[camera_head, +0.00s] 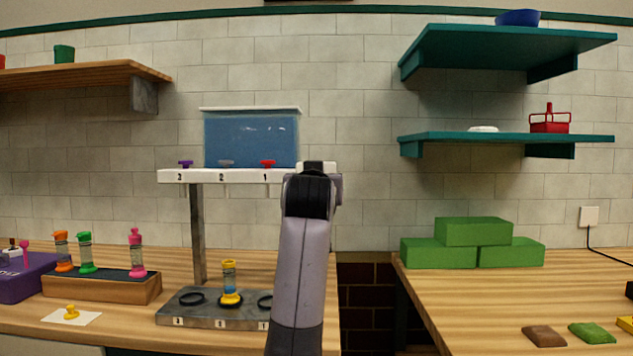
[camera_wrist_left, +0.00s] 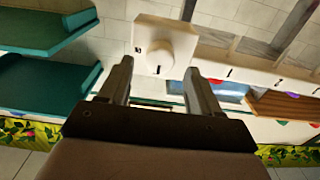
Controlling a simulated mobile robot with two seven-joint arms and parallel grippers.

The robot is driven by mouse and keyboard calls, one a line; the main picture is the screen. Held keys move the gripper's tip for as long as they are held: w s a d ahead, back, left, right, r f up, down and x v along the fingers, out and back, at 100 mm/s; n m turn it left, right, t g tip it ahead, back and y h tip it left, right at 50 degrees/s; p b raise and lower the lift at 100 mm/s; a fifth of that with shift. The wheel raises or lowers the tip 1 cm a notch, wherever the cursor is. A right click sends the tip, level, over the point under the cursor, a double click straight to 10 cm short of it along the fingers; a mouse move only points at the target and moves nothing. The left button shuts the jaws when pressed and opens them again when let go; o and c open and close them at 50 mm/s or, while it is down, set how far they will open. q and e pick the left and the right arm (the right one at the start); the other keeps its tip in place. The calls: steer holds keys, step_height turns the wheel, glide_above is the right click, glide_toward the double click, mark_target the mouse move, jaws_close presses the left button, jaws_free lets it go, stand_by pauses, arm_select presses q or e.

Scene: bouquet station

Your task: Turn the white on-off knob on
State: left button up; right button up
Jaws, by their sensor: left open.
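The white knob (camera_wrist_left: 156,50) is round and sits on a white plate (camera_wrist_left: 140,34) in the left wrist view. My left gripper (camera_wrist_left: 159,66) is open, its two fingers pointing at the knob, one on each side in the picture. I cannot tell whether the fingers touch it. In the head view my left arm stands in the middle, at the right end of the white dispenser bar (camera_head: 215,176). There it hides the knob, and its own fingers do not show. My right gripper is in neither view.
The bar carries a blue tank (camera_head: 252,138) and purple, grey and red valves (camera_head: 267,163). Below, a vial (camera_head: 229,277) stands on the grey base (camera_head: 205,322). A wooden rack (camera_head: 102,289) holds several vials. Green blocks (camera_head: 440,253) lie on the right table.

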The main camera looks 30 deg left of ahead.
arm_select(q)
steer(key=shift+x, duration=1.1)
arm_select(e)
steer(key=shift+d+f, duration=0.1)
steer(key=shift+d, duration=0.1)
arm_select(q)
steer(key=shift+c, duration=0.3)
steer(key=c, duration=1)
steer(key=shift+o, duration=0.2)
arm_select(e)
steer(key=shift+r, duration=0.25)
